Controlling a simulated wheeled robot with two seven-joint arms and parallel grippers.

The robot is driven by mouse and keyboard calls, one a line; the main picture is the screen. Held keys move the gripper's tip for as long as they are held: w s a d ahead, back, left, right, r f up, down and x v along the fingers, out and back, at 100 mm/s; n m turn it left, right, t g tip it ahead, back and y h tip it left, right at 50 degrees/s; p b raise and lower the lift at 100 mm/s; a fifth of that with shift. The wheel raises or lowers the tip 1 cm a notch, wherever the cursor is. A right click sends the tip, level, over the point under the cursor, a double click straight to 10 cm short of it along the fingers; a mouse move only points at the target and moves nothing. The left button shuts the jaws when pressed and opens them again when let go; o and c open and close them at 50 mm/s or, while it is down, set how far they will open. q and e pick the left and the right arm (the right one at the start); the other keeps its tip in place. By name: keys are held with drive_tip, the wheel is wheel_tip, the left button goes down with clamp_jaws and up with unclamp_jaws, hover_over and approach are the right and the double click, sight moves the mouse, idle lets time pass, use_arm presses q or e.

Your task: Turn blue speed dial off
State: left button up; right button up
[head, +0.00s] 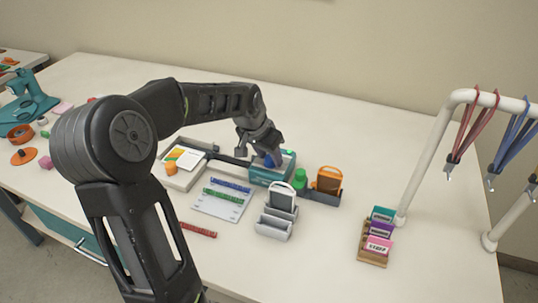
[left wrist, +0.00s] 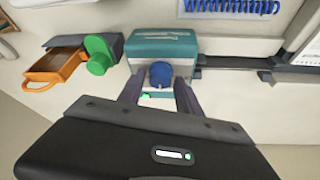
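The blue speed dial (head: 268,160) sits on the teal laminator (head: 272,176), which stands near the middle of the table. My left gripper (head: 264,148) is over the laminator and partly hides the dial in the head view. In the left wrist view the blue dial (left wrist: 160,74) lies between the two fingertips of my left gripper (left wrist: 159,82). The fingers are apart, one on each side of the dial, with narrow gaps showing. Which way the dial points is too small to tell. A green light (left wrist: 146,96) shows beside the dial. My right gripper is not in view.
A grey tray (head: 178,178) with papers lies left of the laminator. A green knob (head: 300,178) and an orange-handled holder (head: 327,182) stand to its right. A grey card rack (head: 276,222) is in front. A white rail (head: 430,150) with hanging lanyards stands at right.

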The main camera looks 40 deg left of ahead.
use_arm(q)
clamp_jaws()
idle(0.3)
drive_tip(key=shift+f+n+y+b, duration=0.25)
drive_tip(key=shift+n+b, duration=0.25)
drive_tip(key=shift+b, duration=0.7)
drive_tip(key=n+b, duration=0.2)
drive_tip(key=n+y+b, duration=0.1)
drive_tip(key=b, duration=0.2)
drive_tip(key=shift+w+d+n+g, duration=0.1)
drive_tip(key=shift+d+n+g, duration=0.1)
drive_tip(key=shift+n+g, duration=0.15)
drive_tip(key=n+b, duration=0.1)
drive_tip(key=n, duration=0.1)
drive_tip(key=n+y+b, duration=0.1)
drive_tip(key=shift+r+n+g+y, duration=0.1)
drive_tip(key=shift+n+g+y, duration=0.15)
drive_tip(key=shift+n+g, duration=0.1)
drive_tip(key=shift+r+n+g+y+b, duration=0.1)
drive_tip(key=shift+n+g+y+b, duration=0.45)
drive_tip(key=shift+n, duration=1.25)
